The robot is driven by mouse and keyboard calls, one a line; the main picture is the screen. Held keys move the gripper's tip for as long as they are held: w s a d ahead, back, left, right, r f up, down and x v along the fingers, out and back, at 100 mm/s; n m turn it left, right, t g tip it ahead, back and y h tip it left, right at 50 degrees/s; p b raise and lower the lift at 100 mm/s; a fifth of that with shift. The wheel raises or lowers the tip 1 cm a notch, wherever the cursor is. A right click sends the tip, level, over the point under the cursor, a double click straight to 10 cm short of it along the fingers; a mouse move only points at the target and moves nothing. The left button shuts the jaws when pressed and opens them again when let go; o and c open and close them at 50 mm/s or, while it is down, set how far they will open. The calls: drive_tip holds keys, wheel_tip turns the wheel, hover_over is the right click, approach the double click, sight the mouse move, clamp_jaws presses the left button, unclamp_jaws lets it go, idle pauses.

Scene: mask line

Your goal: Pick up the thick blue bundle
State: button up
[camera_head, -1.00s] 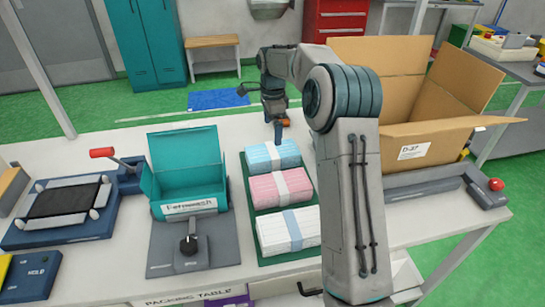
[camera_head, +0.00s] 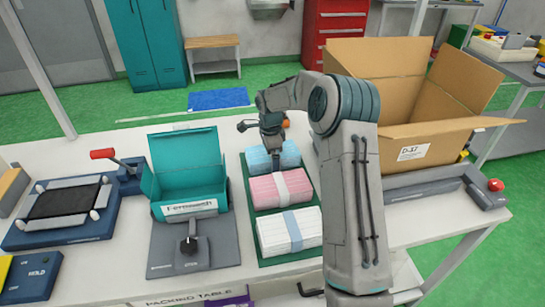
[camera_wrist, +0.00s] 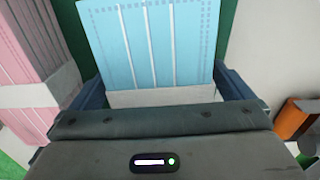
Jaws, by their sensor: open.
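The blue bundle (camera_head: 290,154) lies at the far end of a green tray (camera_head: 308,188), with a pale band around it. My gripper (camera_head: 274,163) is above it in the head view and hides part of it. In the wrist view, the blue bundle (camera_wrist: 150,45) fills the space between my two open fingers (camera_wrist: 160,88), one on each side of it. I cannot tell whether either finger touches it. The pink bundle (camera_head: 268,191) lies beside it in the tray, and a white bundle with a blue band (camera_head: 270,236) lies nearest.
A teal box (camera_head: 185,180) stands left of the tray. A large open cardboard box (camera_head: 440,138) stands to the right. A small orange object (camera_wrist: 290,118) is close to my gripper's right side in the wrist view. A hand-lever device (camera_head: 60,215) is at far left.

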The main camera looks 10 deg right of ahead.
drive_tip(key=c, duration=0.9)
